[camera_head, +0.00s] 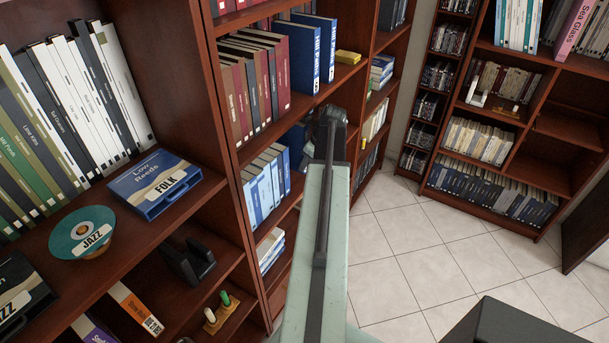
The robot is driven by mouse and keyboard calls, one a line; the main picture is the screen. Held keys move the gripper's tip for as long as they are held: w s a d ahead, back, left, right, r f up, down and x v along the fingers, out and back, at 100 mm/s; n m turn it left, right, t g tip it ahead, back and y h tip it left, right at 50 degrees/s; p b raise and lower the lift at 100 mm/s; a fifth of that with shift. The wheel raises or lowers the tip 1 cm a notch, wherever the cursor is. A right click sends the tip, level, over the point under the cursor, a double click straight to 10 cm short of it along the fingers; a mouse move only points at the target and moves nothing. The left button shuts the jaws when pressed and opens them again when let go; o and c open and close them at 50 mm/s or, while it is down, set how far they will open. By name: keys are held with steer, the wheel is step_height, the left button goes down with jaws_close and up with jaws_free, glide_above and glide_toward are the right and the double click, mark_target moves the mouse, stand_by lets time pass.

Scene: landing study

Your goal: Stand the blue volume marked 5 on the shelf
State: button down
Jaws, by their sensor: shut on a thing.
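My gripper (322,128) is at the far end of my pale green arm, in front of the middle bookcase, seen from behind. It is shut on a dark blue thing (293,142) that looks like the blue volume. Most of that thing is hidden behind the gripper and arm, and no number shows on it. Blue volumes (313,55) titled Hill Path stand upright on the shelf (338,78) above, at the right end of a row of maroon and dark books (255,85). I cannot read a 5 on any of them.
A yellow block (347,57) lies right of the Hill Path volumes, with some bare shelf around it. Pale blue books (266,185) stand on the shelf below. Tiled floor (430,240) is open at right.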

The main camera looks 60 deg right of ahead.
mark_target(305, 172)
step_height(305, 172, down, 4)
steer(key=b, duration=0.4)
steer(key=shift+w+a, duration=0.1)
steer(key=shift+w, duration=0.05)
steer(key=shift+r, duration=0.15)
steer(key=c, duration=1.1)
jaws_free()
steer(key=p+v, duration=0.7)
steer(key=shift+r, duration=0.3)
